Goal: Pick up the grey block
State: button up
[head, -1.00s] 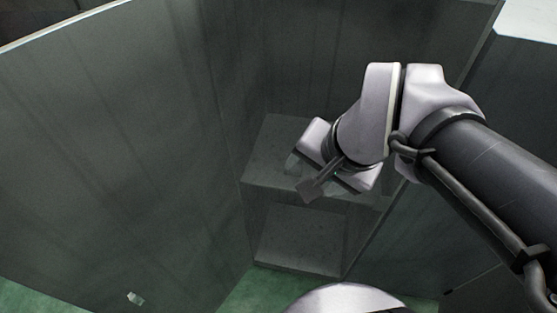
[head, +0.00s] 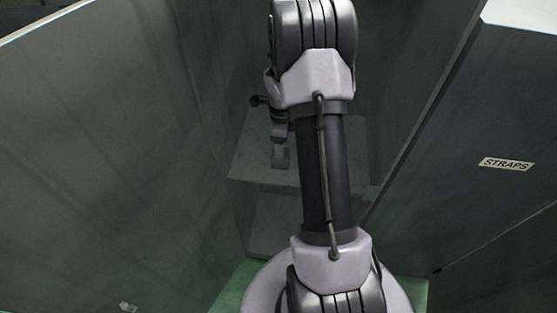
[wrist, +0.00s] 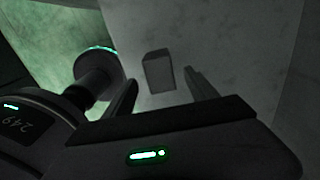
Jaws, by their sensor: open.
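The grey block (wrist: 158,71) shows in the wrist view as a small upright block on a pale grey surface. My gripper (wrist: 162,82) is open, with one finger to the left of the block and one to the right. The block appears to be just ahead of the fingertips, and nothing is held. In the head view my gripper (head: 280,150) is over the grey ledge (head: 248,168), partly behind my arm. I cannot make out the block separately there.
Tall dark grey panels (head: 90,150) close in the ledge on the left, back and right. A STRAPS label (head: 506,164) is on the right panel. A small pale item (head: 127,307) shows at bottom left.

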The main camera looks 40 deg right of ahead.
notch_tip(320, 180, down, 7)
jog(key=shift+r+b, duration=0.15)
jog(key=shift+b, duration=0.75)
jog(key=shift+r, duration=0.1)
jog(key=shift+c, duration=1)
grip_shut()
jog(key=shift+r, duration=0.1)
